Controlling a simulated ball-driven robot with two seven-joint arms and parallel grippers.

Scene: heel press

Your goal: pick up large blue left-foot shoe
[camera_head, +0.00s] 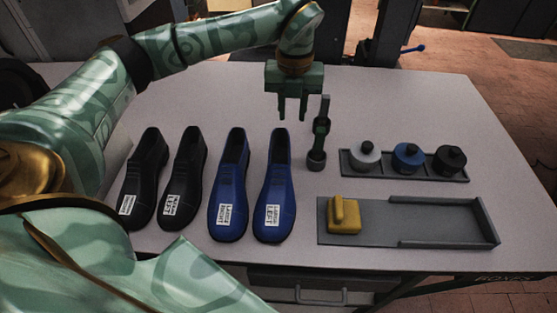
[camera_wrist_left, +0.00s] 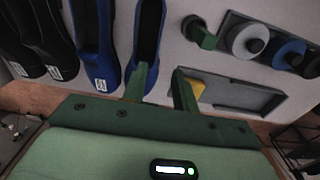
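The large blue left-foot shoe (camera_head: 276,180) stands at the right end of a row of shoes, its opening at the far end and a white label reading LEFT near its front. It also shows in the left wrist view (camera_wrist_left: 148,38), partly hidden by a finger. My left gripper (camera_head: 292,117) is open and empty, its fingers pointing down above the table just beyond that shoe's far end. Its fingers also show in the left wrist view (camera_wrist_left: 161,72) with a gap between them. It appears apart from the shoe. My right gripper is not in view.
A blue shoe (camera_head: 230,185) labelled RIGHT stands close on the left, then two black shoes (camera_head: 182,180). A rack of knobbed discs (camera_head: 408,157) and a grey tray (camera_head: 430,222) with a yellow block (camera_head: 345,215) lie right.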

